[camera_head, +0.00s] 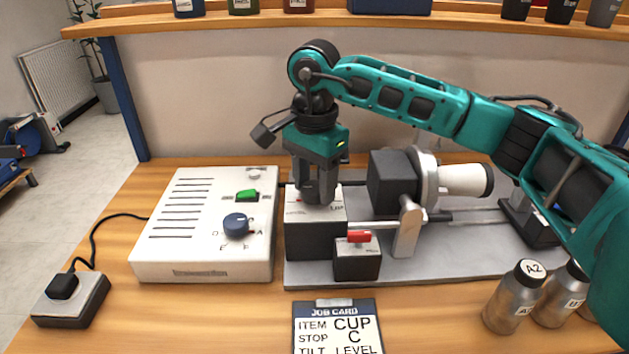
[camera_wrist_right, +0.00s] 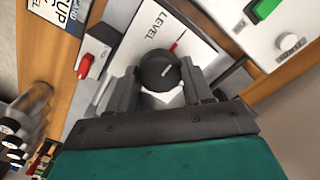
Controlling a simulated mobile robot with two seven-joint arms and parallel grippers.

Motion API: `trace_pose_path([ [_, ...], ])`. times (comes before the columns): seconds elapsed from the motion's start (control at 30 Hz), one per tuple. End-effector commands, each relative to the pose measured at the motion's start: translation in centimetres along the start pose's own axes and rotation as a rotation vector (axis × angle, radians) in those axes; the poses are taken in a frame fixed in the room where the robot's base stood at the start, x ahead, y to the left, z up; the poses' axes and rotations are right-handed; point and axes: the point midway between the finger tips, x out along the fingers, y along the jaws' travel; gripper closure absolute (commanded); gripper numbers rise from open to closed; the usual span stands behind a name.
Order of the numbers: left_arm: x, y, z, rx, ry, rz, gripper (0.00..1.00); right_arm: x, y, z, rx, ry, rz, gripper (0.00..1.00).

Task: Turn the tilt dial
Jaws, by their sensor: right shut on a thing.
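The tilt dial (camera_wrist_right: 157,70) is a dark round knob with a white pointer line, on the white top of a dark box (camera_head: 316,238). The word LEVEL (camera_wrist_right: 157,24) and a red mark (camera_wrist_right: 174,46) are printed beside it. My right gripper (camera_head: 318,192) points straight down over the box and is shut on the dial, with a finger on either side of it. In the head view the fingers hide the dial. The job card (camera_head: 337,328) reads ITEM CUP, STOP C, TILT LEVEL. My left gripper is not in view.
A white control unit (camera_head: 205,265) with a blue knob (camera_head: 237,226) and green switch (camera_head: 247,196) stands left. A smaller box with a red switch (camera_head: 359,237) is in front. A white cup (camera_head: 465,180) sits in the chuck at right. Metal bottles (camera_head: 512,300) stand front right.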

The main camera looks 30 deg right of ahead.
Motion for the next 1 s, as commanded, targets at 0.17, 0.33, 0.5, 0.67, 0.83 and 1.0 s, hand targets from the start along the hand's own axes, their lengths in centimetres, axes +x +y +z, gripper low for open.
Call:
trace_pose_path([
  [0.17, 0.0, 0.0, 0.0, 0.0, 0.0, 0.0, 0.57, -0.1, -0.1, 0.0, -0.002, 0.001, -0.004, 0.8],
  [0.33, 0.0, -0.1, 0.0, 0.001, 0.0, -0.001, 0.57, -0.1, -0.1, 0.0, -0.002, 0.001, -0.003, 0.35],
  [0.5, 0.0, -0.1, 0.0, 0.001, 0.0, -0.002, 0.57, -0.1, 0.0, 0.0, -0.001, 0.001, -0.002, 0.24],
  [0.67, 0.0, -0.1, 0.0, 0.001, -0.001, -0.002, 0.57, -0.1, 0.0, 0.0, 0.0, 0.001, -0.001, 0.24],
  [0.83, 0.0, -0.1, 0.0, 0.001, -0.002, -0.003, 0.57, -1.3, -0.1, 0.0, 0.0, 0.002, -0.004, 0.24],
  [1.0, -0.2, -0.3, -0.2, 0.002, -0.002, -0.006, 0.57, -4.7, -0.1, 0.0, -0.001, 0.002, -0.006, 0.24],
])
